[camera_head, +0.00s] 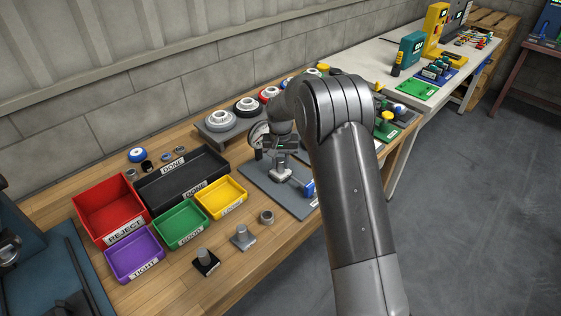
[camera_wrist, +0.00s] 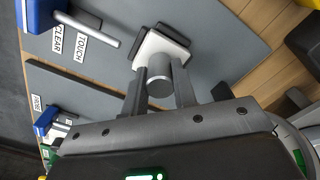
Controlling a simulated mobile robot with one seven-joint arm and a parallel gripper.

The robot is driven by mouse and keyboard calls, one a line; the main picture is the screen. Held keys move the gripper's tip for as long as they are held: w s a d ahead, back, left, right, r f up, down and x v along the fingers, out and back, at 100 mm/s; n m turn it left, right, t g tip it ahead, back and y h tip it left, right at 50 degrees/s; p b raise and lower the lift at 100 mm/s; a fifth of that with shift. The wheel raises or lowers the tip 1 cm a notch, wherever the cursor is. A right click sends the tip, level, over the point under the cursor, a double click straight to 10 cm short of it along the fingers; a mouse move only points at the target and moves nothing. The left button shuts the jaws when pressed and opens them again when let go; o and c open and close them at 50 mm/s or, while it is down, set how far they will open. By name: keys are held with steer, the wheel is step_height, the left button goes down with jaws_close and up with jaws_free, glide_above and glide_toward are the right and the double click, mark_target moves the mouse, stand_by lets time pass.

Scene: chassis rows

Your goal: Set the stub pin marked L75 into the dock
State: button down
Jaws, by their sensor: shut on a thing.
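My gripper (camera_wrist: 160,84) is shut on a stub pin (camera_wrist: 158,74), a grey cylinder with a pale square base. Its fingers are on both sides of the cylinder. No L75 mark is readable on it. In the head view my gripper (camera_head: 282,160) is over the grey gauge plate (camera_head: 258,188), with the pale base (camera_head: 281,175) low above or on it. Dark blocks (camera_wrist: 172,32) show past the base's edges and may be the dock. I cannot tell whether the pin touches or sits in them. My arm hides part of the plate.
A blue-handled lever (camera_wrist: 90,24) lies by the TOUCH and CLEAR labels. Two other stub pins, one black-based (camera_head: 206,263) and one grey (camera_head: 242,238), and a ring (camera_head: 266,217) stand near the front edge. Labelled bins, including REJECT (camera_head: 124,236), are left.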

stand_by(0.3)
steer(key=c, duration=1.1)
jaws_free()
step_height(320, 180, up, 11)
steer(key=shift+f, duration=0.1)
steer(key=s+d+r+t, duration=0.1)
steer(key=s+d+r, duration=0.4)
steer(key=s+r, duration=0.35)
steer(key=s+d+r+t, duration=0.2)
steer(key=s+d+r, duration=0.4)
steer(key=s, duration=0.4)
steer(key=s+d+t, duration=0.1)
steer(key=s, duration=0.6)
steer(key=s+d, duration=0.2)
steer(key=s, duration=0.5)
steer(key=s+d+t, duration=0.1)
steer(key=s, duration=0.6)
steer(key=shift+d+f+t, duration=0.25)
steer(key=shift+f+t, duration=0.05)
steer(key=shift+f, duration=0.1)
